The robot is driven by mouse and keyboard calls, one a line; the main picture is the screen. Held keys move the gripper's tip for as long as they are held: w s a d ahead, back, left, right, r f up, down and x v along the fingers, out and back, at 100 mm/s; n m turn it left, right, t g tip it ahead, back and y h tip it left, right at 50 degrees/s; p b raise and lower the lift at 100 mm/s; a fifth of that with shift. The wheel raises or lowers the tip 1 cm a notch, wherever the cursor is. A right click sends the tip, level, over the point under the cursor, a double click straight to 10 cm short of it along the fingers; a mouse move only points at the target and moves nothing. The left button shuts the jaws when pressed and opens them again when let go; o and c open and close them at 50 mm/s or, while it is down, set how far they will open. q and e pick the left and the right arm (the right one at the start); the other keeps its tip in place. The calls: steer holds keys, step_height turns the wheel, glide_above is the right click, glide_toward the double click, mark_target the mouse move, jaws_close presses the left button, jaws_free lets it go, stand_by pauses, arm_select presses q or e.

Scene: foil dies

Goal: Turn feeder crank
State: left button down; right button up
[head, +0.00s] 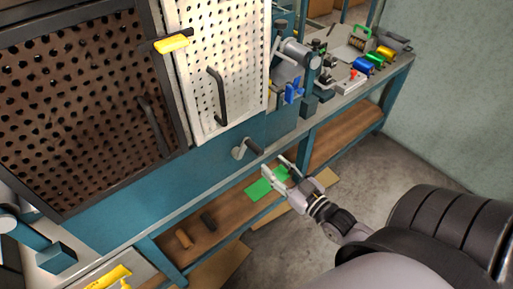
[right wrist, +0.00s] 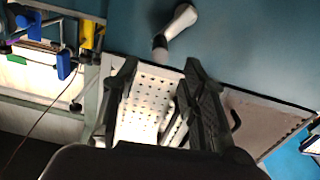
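The feeder crank (head: 246,148) is a short grey handle sticking out of the blue front panel, below the white perforated door. It also shows in the right wrist view as a grey knob on an arm (right wrist: 180,22), above and beyond the fingertips. My right gripper (head: 276,167) is open, just below and to the right of the crank and apart from it. Its two dark fingers (right wrist: 160,68) stand apart in the right wrist view, with no object held between them. My left gripper does not show.
A dark perforated door (head: 80,100) and a white perforated door (head: 220,60) with black handles stand above the panel. A wooden lower shelf (head: 215,225) holds green sheets (head: 258,190) and small rolls. Coloured spools (head: 375,58) sit on the bench at right.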

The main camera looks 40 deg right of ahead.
mark_target(257, 150)
steer(key=w, duration=0.9)
steer(key=shift+a+p, duration=0.4)
steer(key=shift+c, duration=0.2)
jaws_close()
steer(key=shift+s, duration=0.1)
